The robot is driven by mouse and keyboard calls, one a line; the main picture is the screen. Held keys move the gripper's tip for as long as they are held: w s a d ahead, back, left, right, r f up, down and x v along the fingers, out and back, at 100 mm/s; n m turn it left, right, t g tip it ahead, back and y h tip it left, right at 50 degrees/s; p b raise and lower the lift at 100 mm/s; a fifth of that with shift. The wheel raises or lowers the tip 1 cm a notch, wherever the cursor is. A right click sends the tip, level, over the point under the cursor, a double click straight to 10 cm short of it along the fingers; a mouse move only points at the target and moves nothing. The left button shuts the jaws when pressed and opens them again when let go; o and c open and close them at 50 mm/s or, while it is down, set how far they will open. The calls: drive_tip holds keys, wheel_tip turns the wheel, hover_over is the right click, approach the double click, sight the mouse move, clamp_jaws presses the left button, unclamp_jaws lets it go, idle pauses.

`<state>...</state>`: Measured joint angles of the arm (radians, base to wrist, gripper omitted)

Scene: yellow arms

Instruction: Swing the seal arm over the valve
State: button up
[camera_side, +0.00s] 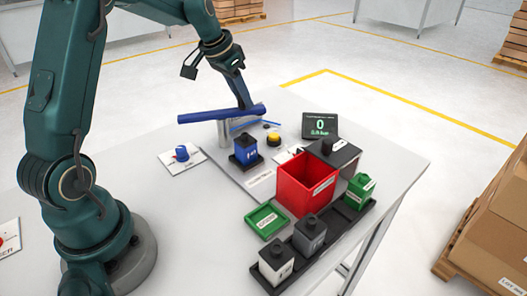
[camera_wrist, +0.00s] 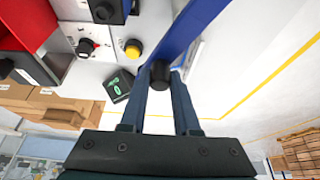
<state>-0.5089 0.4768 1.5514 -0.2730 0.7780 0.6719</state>
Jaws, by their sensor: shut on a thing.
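The seal arm is a long blue bar (camera_side: 215,115) that lies level above the table in the side view, near a grey upright. It also shows in the wrist view (camera_wrist: 188,30), with a black knob (camera_wrist: 160,73) at its near end. My gripper (camera_wrist: 160,85) is shut on that knob; in the side view my gripper (camera_side: 246,106) comes down on the bar's right part.
A blue block (camera_side: 246,148) and a yellow button (camera_side: 273,139) stand close under the bar. A red bin (camera_side: 305,185), a small display (camera_side: 320,126), a green tray (camera_side: 266,220) and several blocks in a black rack fill the right side. The table's front left is mostly clear.

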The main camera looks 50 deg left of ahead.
drive_tip(key=shift+s+d, duration=0.15)
drive_tip(key=shift+d, duration=0.15)
drive_tip(key=shift+s+d, duration=0.3)
drive_tip(key=shift+d, duration=0.1)
drive_tip(key=shift+s, duration=0.1)
idle(0.4)
drive_tip(key=shift+s+d, duration=0.45)
